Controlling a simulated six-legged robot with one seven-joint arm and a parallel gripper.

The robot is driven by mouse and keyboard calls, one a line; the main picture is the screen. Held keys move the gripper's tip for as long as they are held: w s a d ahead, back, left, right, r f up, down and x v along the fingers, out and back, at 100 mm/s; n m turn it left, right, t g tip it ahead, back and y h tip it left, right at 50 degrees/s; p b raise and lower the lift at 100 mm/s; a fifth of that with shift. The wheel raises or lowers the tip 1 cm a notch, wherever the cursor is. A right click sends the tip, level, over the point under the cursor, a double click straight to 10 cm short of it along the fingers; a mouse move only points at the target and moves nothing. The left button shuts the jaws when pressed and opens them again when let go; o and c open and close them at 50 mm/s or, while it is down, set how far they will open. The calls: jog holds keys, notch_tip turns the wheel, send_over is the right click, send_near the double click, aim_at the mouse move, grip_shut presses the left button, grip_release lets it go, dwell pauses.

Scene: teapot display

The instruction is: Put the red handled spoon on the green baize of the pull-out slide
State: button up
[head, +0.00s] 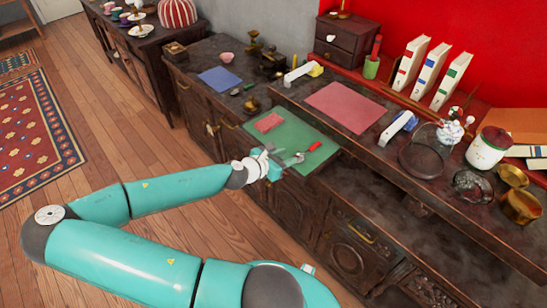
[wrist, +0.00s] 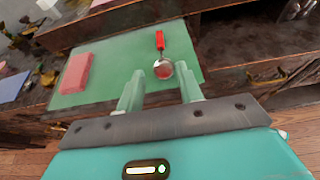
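The red-handled spoon (head: 298,157) lies on the green baize (head: 287,129) of the pull-out slide, near its right edge. In the wrist view the spoon's bowl (wrist: 163,70) points toward me and its red handle (wrist: 160,40) points away. My gripper (head: 276,157) is low at the front edge of the slide. In the wrist view its two fingers (wrist: 160,80) stand apart, with the bowl showing between and just beyond their tips. Nothing is held. The fingers do not appear to touch the spoon.
A pink-red block (wrist: 76,72) lies on the baize's left part. A pink mat (head: 345,107) lies on the raised top behind. A blue mat (head: 219,79), small brassware and a dark bowl (head: 422,158) stand around. The middle of the baize is clear.

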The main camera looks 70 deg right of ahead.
jog(key=shift+a, duration=0.1)
jog(key=w+a+f+m+t+y, duration=0.1)
jog(key=w+a+f+m+y, duration=0.25)
jog(key=a, duration=0.25)
jog(key=w+a+f+m+t+y, duration=0.1)
jog(key=w+a+f+m+y, duration=0.2)
jog(key=a+f, duration=0.3)
jog(key=w+a+r+m+t+y, duration=0.1)
jog(key=w+a+r+t+y, duration=0.15)
jog(key=w+a, duration=0.35)
jog(key=w+a+r+m+t+y, duration=0.1)
jog(key=w+a+r+m+y, duration=0.2)
jog(key=a, duration=0.5)
jog(key=w+a+r+t+y, duration=0.1)
jog(key=w+a+r, duration=0.1)
jog(key=a+r, duration=0.4)
jog(key=w+a+r+t, duration=0.15)
jog(key=a+r, duration=0.25)
jog(key=r, duration=0.5)
jog(key=s+a+r+m+t, duration=0.1)
jog(key=s+a+r, duration=0.2)
jog(key=r, duration=0.4)
jog(key=s+a+r+m+t, duration=0.2)
jog(key=s+a+r, duration=0.1)
jog(key=r, duration=0.5)
jog(key=shift+s+a, duration=0.3)
jog(key=shift+a, duration=0.45)
